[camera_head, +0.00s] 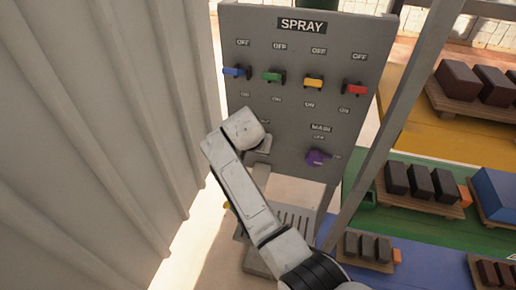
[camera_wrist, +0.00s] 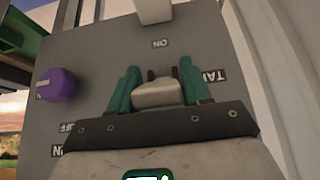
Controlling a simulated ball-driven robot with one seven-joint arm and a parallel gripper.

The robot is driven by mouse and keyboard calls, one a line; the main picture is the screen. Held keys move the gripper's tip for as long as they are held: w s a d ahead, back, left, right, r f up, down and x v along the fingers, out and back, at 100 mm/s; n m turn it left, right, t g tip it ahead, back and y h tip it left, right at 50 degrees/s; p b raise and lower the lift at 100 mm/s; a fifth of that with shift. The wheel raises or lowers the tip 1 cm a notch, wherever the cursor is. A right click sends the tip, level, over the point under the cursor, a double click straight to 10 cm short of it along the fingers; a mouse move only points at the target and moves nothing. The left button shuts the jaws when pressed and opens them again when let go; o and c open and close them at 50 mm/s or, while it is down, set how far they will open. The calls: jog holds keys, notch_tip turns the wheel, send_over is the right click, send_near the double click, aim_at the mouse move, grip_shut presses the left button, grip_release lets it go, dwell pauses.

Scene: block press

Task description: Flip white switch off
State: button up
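The white switch (camera_wrist: 157,94) shows in the wrist view as a pale lever with a dark mount on the grey panel. My gripper (camera_wrist: 158,78) has its two green fingers apart, one on each side of the lever. I cannot tell whether they touch it. An upside-down ON label is just above the lever in this view. In the head view my arm reaches up to the lower left of the panel (camera_head: 300,140); its end hides the white switch and my fingers. Which way the lever is set is not clear.
Blue (camera_head: 236,71), green (camera_head: 272,76), yellow (camera_head: 313,82) and red (camera_head: 355,89) switches line the panel above, under a SPRAY sign. A purple knob (camera_head: 317,158) is at the lower right. A corrugated wall (camera_head: 90,130) stands close on the left. Block pallets lie right.

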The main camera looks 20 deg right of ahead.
jog(key=shift+o, duration=1.4)
jog(key=b+v, duration=0.1)
jog(key=v, duration=0.9)
jog(key=shift+s+r, duration=0.15)
jog(key=shift+r, duration=0.2)
jog(key=shift+a, duration=0.15)
jog(key=s+d+f+n+g, duration=0.1)
jog(key=s+d+f, duration=0.2)
jog(key=s+f, duration=0.3)
jog(key=s+d+f+n+g+y, duration=0.1)
jog(key=s+d+f, duration=0.2)
jog(key=s+f, duration=0.25)
jog(key=s+d+f+n, duration=0.1)
jog(key=s+d+f, duration=0.2)
jog(key=s+f, duration=0.3)
jog(key=s+f+n+g+y, duration=0.1)
jog(key=s+f, duration=0.1)
jog(key=s, duration=0.9)
jog(key=s+d+f+n+g+y, duration=0.1)
jog(key=s+f+n, duration=0.1)
jog(key=s, duration=1)
jog(key=shift+s+d+n+y, duration=0.15)
jog(key=shift+d+n+y, duration=0.15)
